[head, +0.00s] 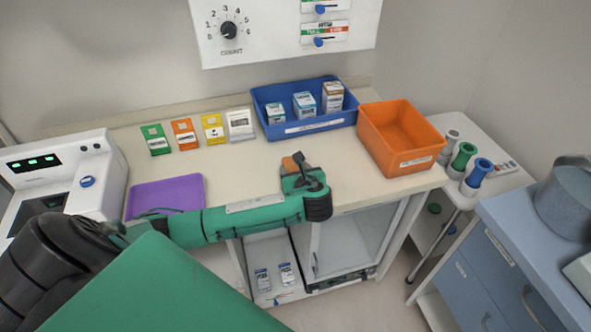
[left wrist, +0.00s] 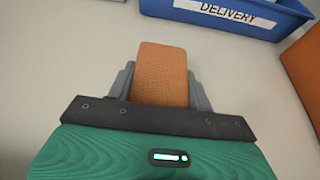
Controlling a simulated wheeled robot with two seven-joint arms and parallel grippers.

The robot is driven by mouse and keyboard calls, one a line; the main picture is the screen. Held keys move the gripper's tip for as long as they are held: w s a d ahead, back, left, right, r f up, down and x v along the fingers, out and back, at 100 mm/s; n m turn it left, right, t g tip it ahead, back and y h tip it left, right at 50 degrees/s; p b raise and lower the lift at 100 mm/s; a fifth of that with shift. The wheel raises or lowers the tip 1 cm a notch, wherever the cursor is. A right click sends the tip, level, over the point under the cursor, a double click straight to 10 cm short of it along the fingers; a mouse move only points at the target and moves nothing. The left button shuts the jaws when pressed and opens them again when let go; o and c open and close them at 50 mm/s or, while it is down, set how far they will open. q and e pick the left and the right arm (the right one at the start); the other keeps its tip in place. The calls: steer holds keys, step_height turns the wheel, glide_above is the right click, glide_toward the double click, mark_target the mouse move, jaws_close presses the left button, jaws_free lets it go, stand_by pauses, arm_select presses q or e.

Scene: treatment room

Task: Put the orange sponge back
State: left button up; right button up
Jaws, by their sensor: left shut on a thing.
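The orange sponge (left wrist: 160,75) is between the two grey fingers of my left gripper (left wrist: 159,90), which is shut on it. In the head view a small orange part of the sponge (head: 289,165) shows past the dark wrist, over the counter. The left gripper (head: 297,163) is mostly hidden behind its own wrist there. I cannot tell whether the sponge touches the counter. My right gripper is not in view.
A blue bin (head: 310,128) labelled DELIVERY holds several small boxes behind the gripper; it shows in the left wrist view (left wrist: 235,14). An empty orange bin (head: 399,140) stands to the right. A purple tray (head: 165,193) and coloured cards (head: 184,134) are left.

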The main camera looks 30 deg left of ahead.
arm_select(q)
steer(key=o, duration=0.9)
steer(key=shift+f, duration=0.1)
steer(key=b+v, duration=0.1)
steer(key=v, duration=1.1)
steer(key=shift+r, duration=0.2)
